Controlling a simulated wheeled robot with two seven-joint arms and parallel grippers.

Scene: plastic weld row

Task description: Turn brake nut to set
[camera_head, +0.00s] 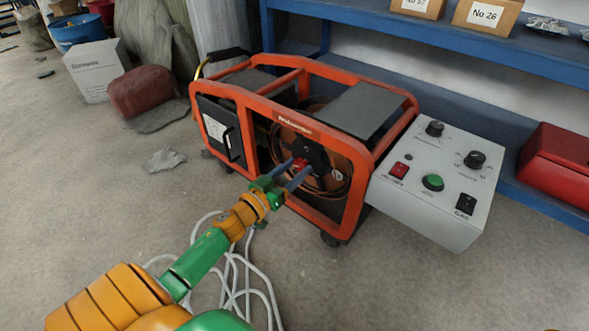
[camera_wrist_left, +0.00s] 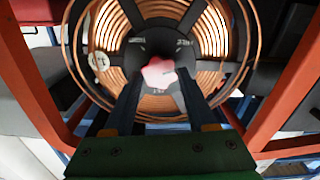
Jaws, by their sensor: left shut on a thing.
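The brake nut is a small red knob (camera_head: 299,164) at the hub of the wire spool (camera_head: 335,182) in the orange-framed machine (camera_head: 262,103). In the left wrist view the nut (camera_wrist_left: 158,72) looks pinkish red with a lobed outline, in front of the dark hub with coppery wire (camera_wrist_left: 212,35) around it. My left gripper (camera_head: 296,172) reaches into the frame opening, its two fingers on either side of the nut and shut on it. In the left wrist view the fingers (camera_wrist_left: 160,88) come up from below. My right gripper is not in view.
A grey control box (camera_head: 425,215) with knobs and switches juts out right of the machine. Orange frame bars (camera_wrist_left: 290,90) stand close on both sides of my left gripper. Pale cables (camera_head: 240,275) lie on the floor below my arm. A blue shelf (camera_head: 480,55) stands behind.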

